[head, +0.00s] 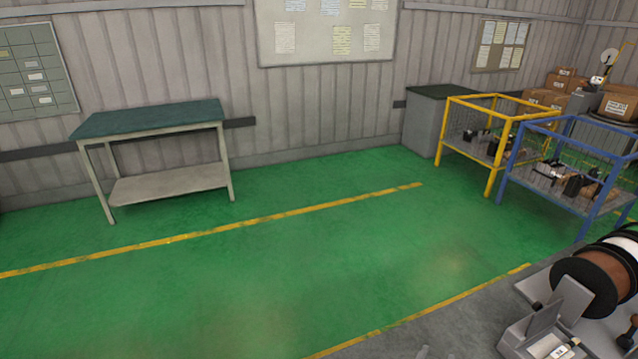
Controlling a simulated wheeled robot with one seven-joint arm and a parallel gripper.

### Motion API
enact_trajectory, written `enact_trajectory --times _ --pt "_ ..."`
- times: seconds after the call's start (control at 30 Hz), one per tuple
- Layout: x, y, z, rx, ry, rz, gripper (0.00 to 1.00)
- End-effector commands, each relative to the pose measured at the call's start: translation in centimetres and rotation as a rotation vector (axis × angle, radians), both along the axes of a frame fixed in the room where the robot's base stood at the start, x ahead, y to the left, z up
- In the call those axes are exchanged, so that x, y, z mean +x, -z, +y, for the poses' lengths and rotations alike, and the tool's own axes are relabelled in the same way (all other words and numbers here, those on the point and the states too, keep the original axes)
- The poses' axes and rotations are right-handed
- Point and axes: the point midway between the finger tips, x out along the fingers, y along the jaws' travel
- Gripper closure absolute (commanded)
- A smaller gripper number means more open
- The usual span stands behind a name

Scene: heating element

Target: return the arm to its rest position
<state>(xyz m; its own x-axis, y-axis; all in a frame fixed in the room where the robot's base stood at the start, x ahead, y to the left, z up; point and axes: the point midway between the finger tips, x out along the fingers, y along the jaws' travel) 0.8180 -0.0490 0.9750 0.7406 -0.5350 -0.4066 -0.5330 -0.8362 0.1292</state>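My gripper and arm do not show in the head view, so I cannot see their pose or whether the gripper holds anything. The nearest surface is a grey worktop (470,325) at the lower right. On it stand a large spool (604,272) with brown winding and black flanges, and a grey angular device (545,330) in front of it. Both are partly cut off by the picture's edge.
A green-topped table (150,118) stands against the back wall at left. A grey cabinet (420,128), a yellow-framed wire cage (490,145) and a blue-framed wire cage (550,175) stand at right, with cardboard boxes (619,103) behind. The green floor (250,270) between is clear.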

Motion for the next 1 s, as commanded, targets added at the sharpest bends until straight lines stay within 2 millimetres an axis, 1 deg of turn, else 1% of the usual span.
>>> enact_trajectory --times 0.07,0.17,0.27,0.3,0.37,0.43,0.57,0.6,0.67,0.7,0.9,1.0 --pt "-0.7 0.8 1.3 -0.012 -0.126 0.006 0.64" --pt "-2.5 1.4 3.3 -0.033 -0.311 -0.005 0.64" --pt "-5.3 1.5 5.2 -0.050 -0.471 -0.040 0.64" --pt "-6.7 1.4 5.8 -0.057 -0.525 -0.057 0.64" --pt "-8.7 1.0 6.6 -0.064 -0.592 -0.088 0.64" --pt "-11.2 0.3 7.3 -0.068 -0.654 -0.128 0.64" --pt "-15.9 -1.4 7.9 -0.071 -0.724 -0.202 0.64" --pt "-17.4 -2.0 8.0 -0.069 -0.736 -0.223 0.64" --pt "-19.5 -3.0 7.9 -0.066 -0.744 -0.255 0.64" --pt "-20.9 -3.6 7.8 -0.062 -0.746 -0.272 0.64" --pt "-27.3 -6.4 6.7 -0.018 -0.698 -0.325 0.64" --pt "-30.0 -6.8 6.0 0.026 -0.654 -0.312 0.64"
